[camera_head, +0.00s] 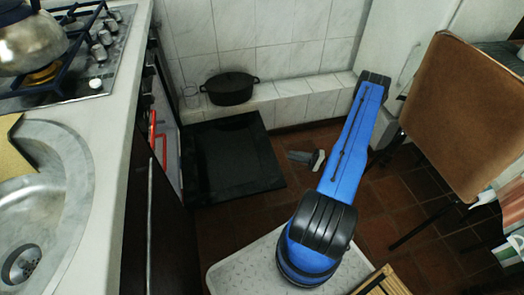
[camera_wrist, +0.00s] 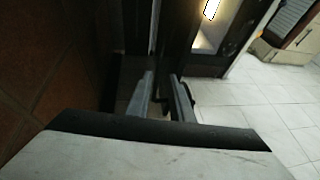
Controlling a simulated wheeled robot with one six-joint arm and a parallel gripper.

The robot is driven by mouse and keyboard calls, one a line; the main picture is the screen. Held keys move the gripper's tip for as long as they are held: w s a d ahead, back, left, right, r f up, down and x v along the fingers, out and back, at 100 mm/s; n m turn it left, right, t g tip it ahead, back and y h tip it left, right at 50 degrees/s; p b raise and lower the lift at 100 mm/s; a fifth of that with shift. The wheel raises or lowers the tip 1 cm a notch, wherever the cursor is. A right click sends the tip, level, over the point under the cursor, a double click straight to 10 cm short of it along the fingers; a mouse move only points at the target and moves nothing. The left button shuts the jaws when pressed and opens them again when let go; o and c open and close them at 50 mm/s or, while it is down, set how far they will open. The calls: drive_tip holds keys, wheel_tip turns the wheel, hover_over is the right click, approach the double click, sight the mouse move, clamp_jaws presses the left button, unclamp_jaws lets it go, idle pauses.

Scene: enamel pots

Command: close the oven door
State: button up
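The oven door (camera_head: 232,158) is a dark panel. In the head view it lies open, swung down about flat and reaching right from the oven front under the counter. My gripper (camera_head: 312,160) is just right of the door's outer edge, low over the brown floor. A small gap seems to separate it from the door; contact cannot be told. In the wrist view the two grey fingers of my gripper (camera_wrist: 163,96) stand apart with nothing clearly held between them. Dark panels and a lit area (camera_wrist: 205,40), possibly the oven's inside, show beyond the fingers.
A black pot (camera_head: 231,89) and a glass (camera_head: 190,95) stand on the tiled ledge behind the door. The counter (camera_head: 118,130) with sink and hob is at left. A brown chair (camera_head: 468,105) stands at right. Bare floor (camera_head: 240,225) lies in front of the door.

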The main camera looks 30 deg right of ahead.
sight(263, 149)
drive_tip(key=x, duration=1.6)
drive_tip(key=shift+w+a, duration=0.2)
drive_tip(key=shift+a, duration=0.05)
clamp_jaws()
